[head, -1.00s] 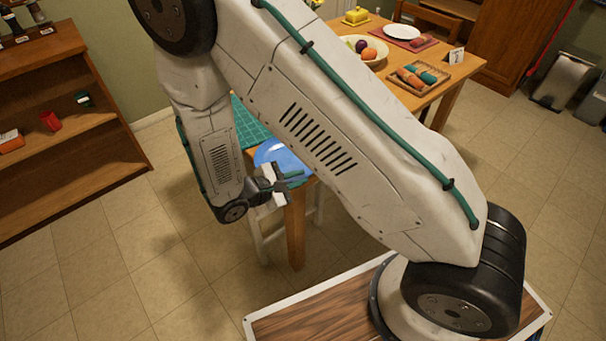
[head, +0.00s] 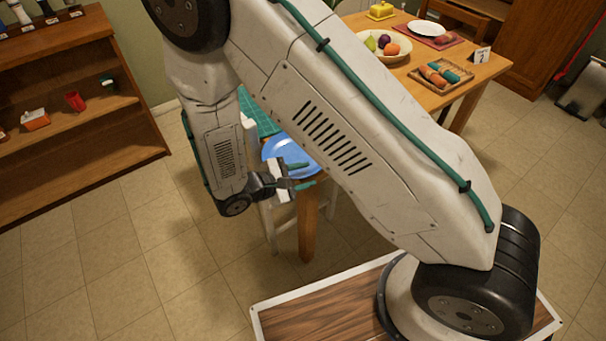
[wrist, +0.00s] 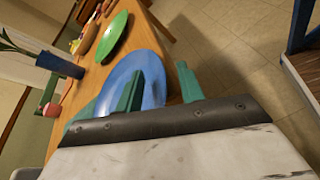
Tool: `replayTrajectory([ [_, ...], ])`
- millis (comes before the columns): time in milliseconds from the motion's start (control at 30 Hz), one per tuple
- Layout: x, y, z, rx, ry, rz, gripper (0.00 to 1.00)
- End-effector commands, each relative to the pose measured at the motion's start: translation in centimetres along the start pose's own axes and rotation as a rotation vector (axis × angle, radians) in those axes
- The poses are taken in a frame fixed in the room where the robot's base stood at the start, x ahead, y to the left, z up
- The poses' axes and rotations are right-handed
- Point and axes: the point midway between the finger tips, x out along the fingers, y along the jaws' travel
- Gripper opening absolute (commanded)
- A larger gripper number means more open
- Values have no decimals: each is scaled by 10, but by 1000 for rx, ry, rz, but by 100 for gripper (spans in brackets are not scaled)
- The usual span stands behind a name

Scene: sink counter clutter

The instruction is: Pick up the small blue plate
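The blue plate (head: 290,152) lies at the near end of the wooden table, partly hidden behind my arm in the head view. In the wrist view the blue plate (wrist: 146,62) reaches up between and behind my green fingers. My gripper (head: 308,175) is at the table's near edge, just in front of the plate. Its two green fingers are apart with a gap between them. In the wrist view my gripper (wrist: 160,85) has one finger overlapping the plate and the other just outside its rim. I cannot tell whether either finger touches the plate.
A green mat (head: 258,116) lies beyond the plate. A fruit bowl (head: 383,57), a tray with rolls (head: 442,76) and a white plate (head: 426,28) stand farther along the table. A wooden shelf (head: 70,128) is at left. A green plate (wrist: 113,37) shows in the wrist view.

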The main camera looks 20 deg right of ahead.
Motion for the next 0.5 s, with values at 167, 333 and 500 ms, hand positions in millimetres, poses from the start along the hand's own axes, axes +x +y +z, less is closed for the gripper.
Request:
replayTrajectory([
  [167,-1,0,0,1,0,1,38],
  [333,-18,1,0,2,2,3,38],
  [500,-49,1,-1,2,3,3,38],
])
